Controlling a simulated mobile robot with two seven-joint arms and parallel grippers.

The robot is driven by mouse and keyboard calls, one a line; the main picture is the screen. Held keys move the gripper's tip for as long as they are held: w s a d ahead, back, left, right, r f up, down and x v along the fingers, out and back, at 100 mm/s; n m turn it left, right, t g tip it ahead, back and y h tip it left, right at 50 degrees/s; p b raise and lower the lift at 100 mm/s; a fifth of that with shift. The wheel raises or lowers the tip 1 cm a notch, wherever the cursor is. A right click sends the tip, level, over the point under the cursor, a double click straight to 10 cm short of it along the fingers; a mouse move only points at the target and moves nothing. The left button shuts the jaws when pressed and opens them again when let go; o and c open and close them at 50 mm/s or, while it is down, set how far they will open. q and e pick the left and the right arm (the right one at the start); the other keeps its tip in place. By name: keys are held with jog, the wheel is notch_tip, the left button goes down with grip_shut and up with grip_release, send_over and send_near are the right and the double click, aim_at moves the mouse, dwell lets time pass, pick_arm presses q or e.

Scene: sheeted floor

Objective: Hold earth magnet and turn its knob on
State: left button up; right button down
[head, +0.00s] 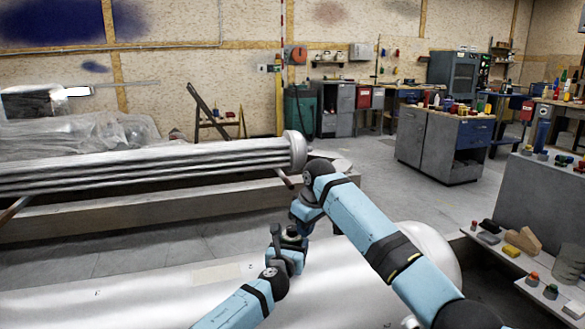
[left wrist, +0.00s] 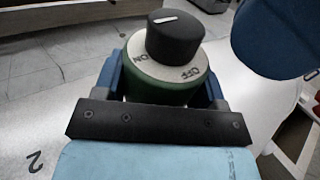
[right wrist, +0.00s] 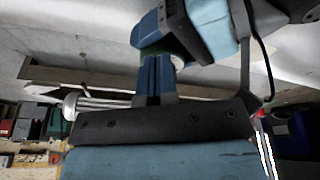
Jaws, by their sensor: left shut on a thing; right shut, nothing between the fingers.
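The earth magnet (left wrist: 160,87) has a green body, a pale ring lettered ON and OFF, and a black knob (left wrist: 172,37) with a white line on top. The line does not clearly point at either word. My left gripper (left wrist: 162,80) is shut around the green body, one finger on each side. In the head view the magnet (head: 291,234) is small, just above the silver cylinder. My right gripper (right wrist: 157,70) is shut and empty, close to the magnet and left gripper. In the right wrist view its fingers hide most of the magnet.
A large silver cylinder (head: 200,300) lies below my grippers. Behind it are a low beam (head: 120,222) and a bundle of metal pipes (head: 150,168). A grey bench (head: 570,235) with small coloured parts stands at right. Open floor lies between cylinder and beam.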

pick_arm(q)
jog(key=shift+f, duration=0.2)
pick_arm(e)
notch_tip(320, 180, up, 5)
jog(key=shift+r, duration=0.15)
pick_arm(q)
jog(key=o, duration=1.2)
